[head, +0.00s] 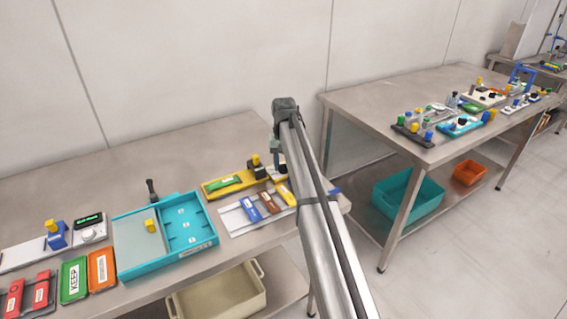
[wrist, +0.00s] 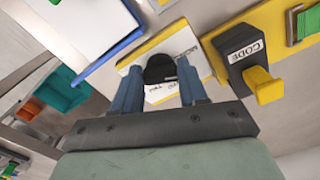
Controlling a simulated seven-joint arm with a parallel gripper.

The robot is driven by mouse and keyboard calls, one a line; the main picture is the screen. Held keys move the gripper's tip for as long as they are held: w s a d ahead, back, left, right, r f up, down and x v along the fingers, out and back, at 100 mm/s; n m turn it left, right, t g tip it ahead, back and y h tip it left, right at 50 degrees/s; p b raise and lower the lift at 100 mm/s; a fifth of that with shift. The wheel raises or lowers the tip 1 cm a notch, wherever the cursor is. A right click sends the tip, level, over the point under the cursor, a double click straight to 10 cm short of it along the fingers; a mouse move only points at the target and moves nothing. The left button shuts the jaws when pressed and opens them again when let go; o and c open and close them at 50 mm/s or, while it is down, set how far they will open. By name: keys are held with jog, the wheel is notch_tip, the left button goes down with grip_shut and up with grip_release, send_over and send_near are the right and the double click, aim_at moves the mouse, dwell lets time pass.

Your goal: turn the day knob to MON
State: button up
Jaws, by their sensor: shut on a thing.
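The day knob (wrist: 159,66) is a black round knob on a white panel (wrist: 198,63) with yellow edges, in the wrist view. My gripper (wrist: 160,78) is over the panel, with its two blue-grey fingers on either side of the knob and shut on it. Printed labels show beside and below the knob, partly covered by the fingers.
A dark block marked CODE with a yellow lever (wrist: 262,84) stands close to the right of my gripper. A white tray with a blue edge (wrist: 108,63) lies to the left. In the head view a teal tray (head: 188,257) sits further left on the bench.

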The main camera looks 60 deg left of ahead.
aim_at(285, 165)
jog(key=shift+w+d+n, duration=0.1)
jog(key=shift+n, duration=2.1)
jog(key=o, duration=1.1)
jog(key=shift+c, duration=0.2)
notch_tip(285, 165, up, 14)
jog(key=shift+f, duration=0.1)
